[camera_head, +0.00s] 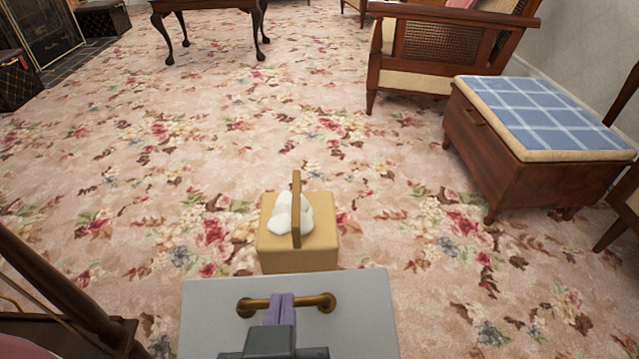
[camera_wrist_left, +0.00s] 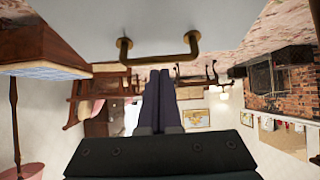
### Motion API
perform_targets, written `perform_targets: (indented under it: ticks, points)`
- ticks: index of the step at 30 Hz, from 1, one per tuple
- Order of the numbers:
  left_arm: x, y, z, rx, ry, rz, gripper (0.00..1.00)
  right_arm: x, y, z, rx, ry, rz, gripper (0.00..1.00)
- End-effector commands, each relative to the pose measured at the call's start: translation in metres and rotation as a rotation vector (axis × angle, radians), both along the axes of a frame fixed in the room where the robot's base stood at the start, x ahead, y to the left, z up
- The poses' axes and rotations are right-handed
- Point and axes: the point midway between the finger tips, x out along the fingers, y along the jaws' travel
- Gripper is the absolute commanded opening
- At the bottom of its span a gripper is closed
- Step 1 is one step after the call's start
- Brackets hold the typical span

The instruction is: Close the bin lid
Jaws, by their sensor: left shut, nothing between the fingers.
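A pale grey flat panel (camera_head: 362,300) with a brass bar handle (camera_head: 315,301) fills the bottom middle of the head view; it looks like the bin lid. The bin body below it is hidden. My left gripper (camera_head: 283,297) is shut and empty, its two purple-grey fingers together over the handle bar. In the left wrist view the fingertips (camera_wrist_left: 160,72) are close to the brass handle (camera_wrist_left: 165,56), with the pale panel (camera_wrist_left: 205,25) behind it. I cannot tell whether they touch the handle. My right gripper is not in view.
A tan basket (camera_head: 297,262) with an upright handle and white lumps inside stands just beyond the panel. A wooden stool with a blue checked top (camera_head: 540,110) and an armchair (camera_head: 420,50) stand at the right. Dark wooden furniture (camera_head: 60,290) is at lower left. Open floral carpet lies between.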

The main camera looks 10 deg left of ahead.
Motion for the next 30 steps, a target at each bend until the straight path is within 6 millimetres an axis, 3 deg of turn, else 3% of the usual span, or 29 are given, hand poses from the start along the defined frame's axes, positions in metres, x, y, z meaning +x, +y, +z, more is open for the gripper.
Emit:
perform_targets:
  ticks: [8,12,16,30]
  points:
    - [0.015,0.006,-0.014,-0.021,0.082,0.006,0.0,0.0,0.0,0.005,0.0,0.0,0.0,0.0]
    - [0.032,0.011,-0.04,-0.066,0.207,0.007,0.0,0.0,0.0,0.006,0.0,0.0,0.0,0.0]
    - [0.042,0.013,-0.074,-0.087,0.259,0.002,0.0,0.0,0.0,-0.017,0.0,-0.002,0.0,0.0]
    - [0.046,0.015,-0.079,-0.085,0.259,0.001,0.0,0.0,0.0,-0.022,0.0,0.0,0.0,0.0]
